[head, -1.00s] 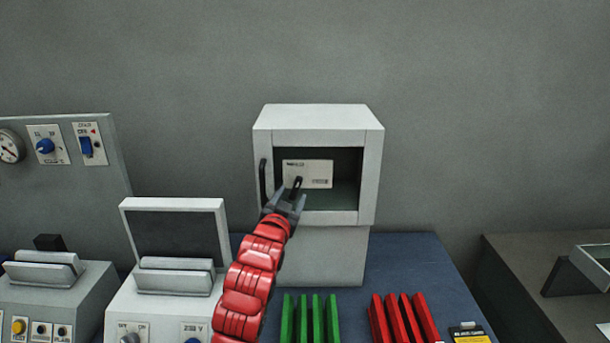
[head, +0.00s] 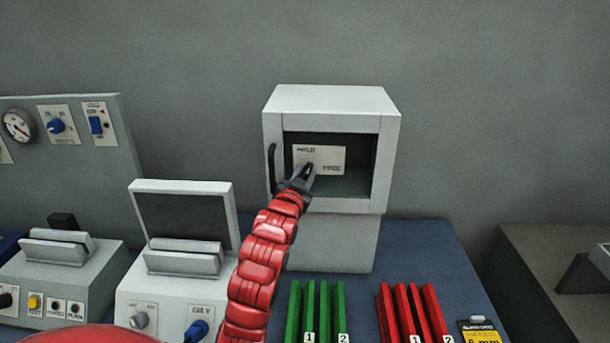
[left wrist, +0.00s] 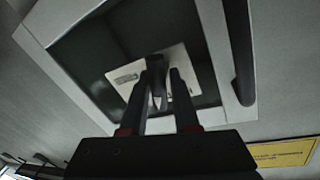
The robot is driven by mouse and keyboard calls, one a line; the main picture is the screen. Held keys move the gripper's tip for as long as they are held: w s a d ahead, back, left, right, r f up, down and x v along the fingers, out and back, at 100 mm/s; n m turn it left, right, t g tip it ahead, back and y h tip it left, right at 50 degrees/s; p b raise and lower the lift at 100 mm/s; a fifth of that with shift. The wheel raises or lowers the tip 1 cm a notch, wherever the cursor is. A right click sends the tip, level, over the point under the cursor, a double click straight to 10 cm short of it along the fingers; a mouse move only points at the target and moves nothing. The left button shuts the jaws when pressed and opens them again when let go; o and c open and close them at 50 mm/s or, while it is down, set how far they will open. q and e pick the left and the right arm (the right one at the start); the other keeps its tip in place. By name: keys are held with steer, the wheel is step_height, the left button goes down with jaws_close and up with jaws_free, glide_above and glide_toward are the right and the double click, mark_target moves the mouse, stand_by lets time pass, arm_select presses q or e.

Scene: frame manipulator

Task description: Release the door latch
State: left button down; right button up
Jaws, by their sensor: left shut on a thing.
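A white cabinet (head: 330,97) stands on the bench with a dark door panel in a white frame and a dark handle (head: 271,168) at its left. On the panel is a white plate (head: 334,155), whose lettering seems to read HELD at upper left and FREE at lower right. A small dark latch lever (head: 309,167) shows at the plate's lower left, and also in the left wrist view (left wrist: 155,65). My left gripper (head: 307,174) is shut on the lever. Its fingers (left wrist: 166,73) partly hide the lever, so its exact angle is unclear. My right gripper is out of view.
Green bars (head: 310,312) and red bars (head: 415,315) stand on the blue bench top in front of the cabinet. A white device with a raised lid (head: 185,215) stands to the left. Another bench (head: 560,260) is at the right.

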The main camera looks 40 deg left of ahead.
arm_select(q)
steer(key=m+b, duration=0.2)
steer(key=b, duration=0.1)
steer(key=shift+f+m+g, duration=0.2)
steer(key=shift+m+g, duration=0.1)
steer(key=shift+d+r+m+b, duration=0.1)
steer(key=shift+m+b, duration=0.65)
steer(key=shift+m, duration=0.15)
steer(key=shift+w+m+g, duration=0.1)
steer(key=shift+m+g, duration=0.3)
steer(key=shift+m, duration=0.4)
steer(key=shift+r+m+b, duration=0.1)
steer(key=shift+m+b, duration=0.2)
steer(key=shift+m, duration=0.5)
steer(key=shift+m+g, duration=0.4)
steer(key=shift+m, duration=0.3)
steer(key=shift+d+m+g+y+p, duration=0.1)
steer(key=shift+m+g+y+p, duration=0.35)
steer(key=shift+m+p, duration=0.75)
steer(key=shift+m, duration=0.5)
